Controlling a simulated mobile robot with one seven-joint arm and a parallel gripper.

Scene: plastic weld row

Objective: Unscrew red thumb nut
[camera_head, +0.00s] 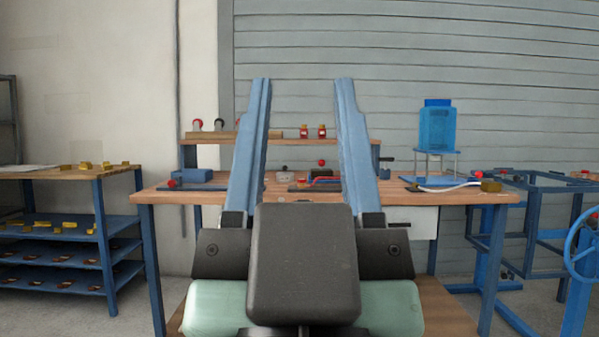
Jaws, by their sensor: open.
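My gripper (302,84) fills the middle foreground, its two long blue fingers pointing up and away and spread wide apart, with nothing between the tips. No part is clearly recognisable as the red thumb nut. Small red knob-like parts show on the workbench (460,198): a red knob (321,163) at the middle, seen between the fingers, a red knob (172,183) at the left by a blue block, and a red knob (478,173) at the right. All are too small to tell which is the nut. The fingers hide parts of the bench top.
A blue container (437,127) stands on a small stand at right. A blue shelf rack (98,220) is at left. A blue frame (535,225) and handwheel (583,245) are at right.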

